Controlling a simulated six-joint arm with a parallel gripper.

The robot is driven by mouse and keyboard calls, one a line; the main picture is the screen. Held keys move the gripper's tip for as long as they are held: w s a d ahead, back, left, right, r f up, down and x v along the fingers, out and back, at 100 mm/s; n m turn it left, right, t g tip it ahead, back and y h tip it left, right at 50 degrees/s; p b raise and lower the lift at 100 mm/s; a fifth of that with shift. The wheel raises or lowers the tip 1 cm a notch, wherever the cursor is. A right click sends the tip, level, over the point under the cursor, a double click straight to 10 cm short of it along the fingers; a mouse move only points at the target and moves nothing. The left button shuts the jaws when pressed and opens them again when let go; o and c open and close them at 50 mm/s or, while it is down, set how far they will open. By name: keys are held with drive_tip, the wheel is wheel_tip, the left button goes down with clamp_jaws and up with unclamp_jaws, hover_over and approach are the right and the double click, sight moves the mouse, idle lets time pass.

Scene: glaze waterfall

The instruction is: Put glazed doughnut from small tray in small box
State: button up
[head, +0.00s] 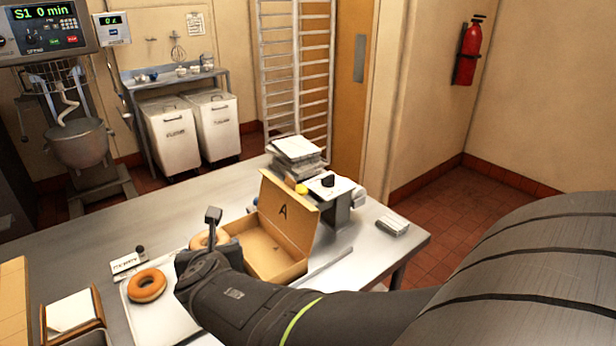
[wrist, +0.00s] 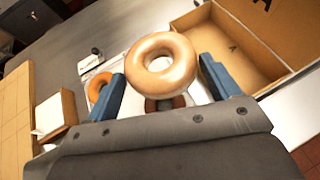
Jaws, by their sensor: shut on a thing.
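A glazed doughnut (wrist: 161,65) is held between the two blue fingers of my gripper (wrist: 162,85) in the wrist view, raised above the tray. In the head view, my gripper (head: 207,243) partly hides this pale doughnut (head: 201,240). Another, browner doughnut (head: 147,285) lies on the small tray (head: 150,318); it also shows in the wrist view (wrist: 98,88). Part of a brown round thing shows below the held doughnut in the wrist view. The open cardboard box (head: 270,255), marked A on its raised lid, stands just right of my gripper. Its visible floor is empty.
A label card (head: 127,263) stands behind the tray. A holder with white paper (head: 70,312) is at the front left. A scale-like device (head: 333,190) and stacked trays (head: 296,152) stand behind the box. Bare table lies at the back left.

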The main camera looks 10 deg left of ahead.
drive_tip(key=w+d+r+m+g+h, duration=0.1)
drive_tip(key=w+m+h, duration=0.15)
drive_tip(key=w, duration=0.25)
drive_tip(key=w+d+r+m+h, duration=0.2)
drive_tip(key=w+h, duration=0.1)
drive_tip(key=w, duration=0.3)
drive_tip(key=m+g, duration=0.3)
drive_tip(key=g, duration=0.1)
hover_over(248, 249)
drive_tip(key=shift+h, duration=0.45)
wheel_tip(248, 249, down, 13)
drive_tip(key=shift+r, duration=0.2)
drive_tip(key=shift+f, duration=0.2)
drive_tip(key=o, duration=0.9)
drive_tip(key=shift+r, duration=0.1)
